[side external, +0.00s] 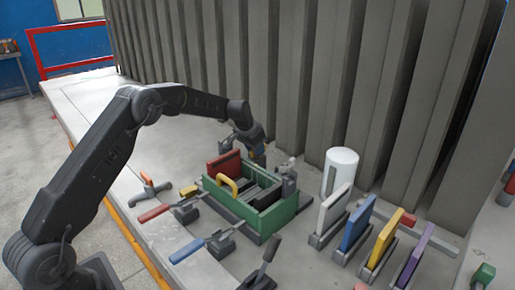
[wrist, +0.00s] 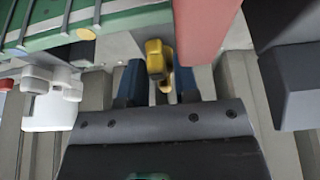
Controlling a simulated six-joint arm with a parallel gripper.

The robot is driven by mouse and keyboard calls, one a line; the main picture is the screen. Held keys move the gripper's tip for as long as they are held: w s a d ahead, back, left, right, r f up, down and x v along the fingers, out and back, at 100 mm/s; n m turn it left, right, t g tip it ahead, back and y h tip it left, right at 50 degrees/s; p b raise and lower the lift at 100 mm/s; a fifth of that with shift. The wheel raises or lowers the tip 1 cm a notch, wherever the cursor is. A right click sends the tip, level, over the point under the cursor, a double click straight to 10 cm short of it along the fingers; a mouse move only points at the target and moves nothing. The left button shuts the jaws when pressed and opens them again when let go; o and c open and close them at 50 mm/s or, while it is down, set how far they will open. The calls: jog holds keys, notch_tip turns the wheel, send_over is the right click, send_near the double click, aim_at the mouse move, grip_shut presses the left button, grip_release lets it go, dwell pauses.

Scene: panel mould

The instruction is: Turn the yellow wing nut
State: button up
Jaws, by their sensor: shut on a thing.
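The yellow wing nut (wrist: 158,60) is at the top middle of the wrist view, between the two blue fingers of my gripper (wrist: 158,84). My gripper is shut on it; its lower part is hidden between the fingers. In the side view my gripper (side external: 257,151) reaches down behind the green mould box (side external: 284,222), close to the red panel (side external: 223,166). The wing nut is too small and covered to make out clearly there. The green box (wrist: 120,32) and the red panel (wrist: 203,28) also show in the wrist view.
Toggle clamps with red (side external: 153,213) and blue (side external: 187,250) handles stand in front. White (side external: 334,208), blue (side external: 358,224), yellow (side external: 385,238) and purple (side external: 416,255) panels and a white cylinder (side external: 341,169) stand to the right.

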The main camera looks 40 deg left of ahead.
jog(key=shift+m, duration=0.5)
